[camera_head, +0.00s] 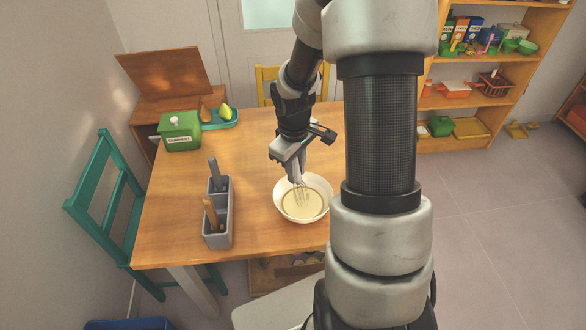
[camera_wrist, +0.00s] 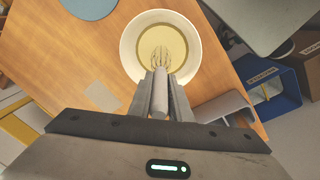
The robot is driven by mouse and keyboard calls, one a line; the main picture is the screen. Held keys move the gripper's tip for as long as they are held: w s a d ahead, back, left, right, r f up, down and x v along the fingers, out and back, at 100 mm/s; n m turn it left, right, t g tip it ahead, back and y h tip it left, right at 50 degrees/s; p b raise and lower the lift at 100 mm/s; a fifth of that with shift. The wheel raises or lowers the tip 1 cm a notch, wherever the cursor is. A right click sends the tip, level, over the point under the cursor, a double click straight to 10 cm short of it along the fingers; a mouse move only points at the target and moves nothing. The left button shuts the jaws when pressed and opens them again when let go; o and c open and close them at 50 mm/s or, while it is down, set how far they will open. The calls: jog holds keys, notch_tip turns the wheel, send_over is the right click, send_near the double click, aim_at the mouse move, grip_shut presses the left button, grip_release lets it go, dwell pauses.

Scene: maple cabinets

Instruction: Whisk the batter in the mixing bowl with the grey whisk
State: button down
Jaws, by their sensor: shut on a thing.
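The mixing bowl (camera_head: 280,208) is cream-white and stands on the wooden table, with pale yellow batter (camera_head: 315,204) inside. The bowl (camera_wrist: 128,47) and batter (camera_wrist: 178,46) also show in the wrist view. My gripper (camera_head: 293,172) is above the bowl, shut on the handle of the grey whisk (camera_head: 301,192). In the wrist view my gripper (camera_wrist: 160,98) has a finger on each side of the whisk's handle. The whisk's wire loops (camera_wrist: 161,60) point down into the bowl and appear to be in the batter. The loops' lower ends are hard to make out.
A grey two-part holder (camera_head: 218,228) with handled utensils stands left of the bowl. A green box (camera_head: 180,132) and a teal tray (camera_head: 221,124) with pears are at the table's back left. A teal chair (camera_head: 107,220) is at the left. Table between holder and bowl is clear.

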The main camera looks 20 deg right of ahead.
dwell(0.3)
jog(key=shift+r+p, duration=3)
jog(key=shift+r, duration=0.75)
notch_tip(320, 180, up, 5)
jog(key=p, duration=0.4)
